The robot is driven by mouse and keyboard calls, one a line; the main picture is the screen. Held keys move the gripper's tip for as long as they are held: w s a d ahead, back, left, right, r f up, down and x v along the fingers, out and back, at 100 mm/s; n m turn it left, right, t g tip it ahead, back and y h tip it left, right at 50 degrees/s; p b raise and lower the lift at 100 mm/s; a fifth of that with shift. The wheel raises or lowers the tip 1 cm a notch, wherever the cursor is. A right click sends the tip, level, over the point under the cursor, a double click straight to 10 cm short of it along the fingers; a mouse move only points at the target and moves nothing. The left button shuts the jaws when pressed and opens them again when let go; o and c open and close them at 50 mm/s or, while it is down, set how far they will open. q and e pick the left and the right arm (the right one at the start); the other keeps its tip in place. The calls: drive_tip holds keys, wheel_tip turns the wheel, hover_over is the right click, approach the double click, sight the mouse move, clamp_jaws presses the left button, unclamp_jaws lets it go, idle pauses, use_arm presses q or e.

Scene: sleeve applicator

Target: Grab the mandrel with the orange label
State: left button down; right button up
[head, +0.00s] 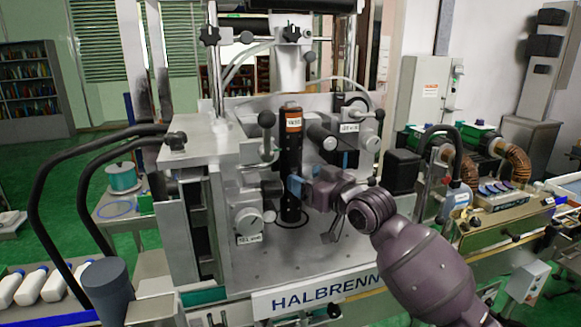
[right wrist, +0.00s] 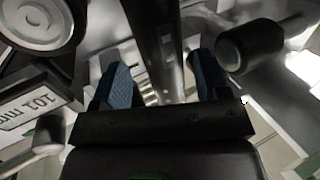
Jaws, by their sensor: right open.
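In the right wrist view the gripper (right wrist: 161,82) is open, and a dark upright cylinder (right wrist: 157,40), apparently the mandrel, shows in the gap between the fingers. I cannot tell how deep it sits between them. My left gripper is not in view.
A round clamp knob with a "101 mm" tag (head: 249,240) is left of the mandrel. Black-ended cylinders (head: 322,137) are close on the right, and one knob (right wrist: 247,50) is near the right finger. The front deck (head: 225,277) is mostly bare.

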sight(299, 174)
drive_tip(key=shift+x, duration=3.05)
drive_tip(key=c, duration=0.9)
